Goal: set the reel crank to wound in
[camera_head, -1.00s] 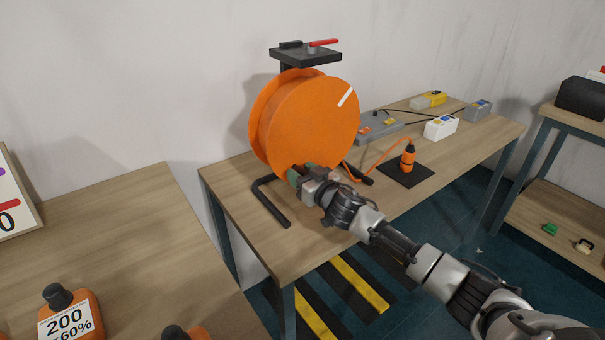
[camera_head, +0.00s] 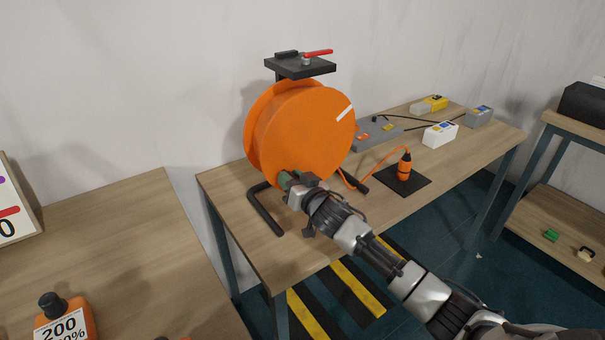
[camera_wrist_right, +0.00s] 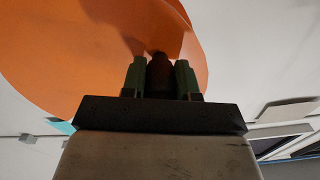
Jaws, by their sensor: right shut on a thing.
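The orange cable reel (camera_head: 310,135) stands on a black tube stand at the left end of the wooden table, with a white stripe near the upper right of its face. My right gripper (camera_head: 288,180) is at the lower left of the reel's face. In the right wrist view my gripper (camera_wrist_right: 160,78) has its green-tipped fingers on either side of a dark round crank knob (camera_wrist_right: 160,72), shut on it. The orange disc (camera_wrist_right: 60,55) of the reel fills the space behind. In the head view the knob is hidden by the gripper. My left gripper is not in view.
A black top plate (camera_head: 300,68) with a red lever (camera_head: 318,53) is above the reel. An orange plug (camera_head: 405,168) stands on a black mat (camera_head: 415,184) to the right. Grey, white and yellow boxes lie behind. An orange bottle (camera_head: 75,322) is at lower left.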

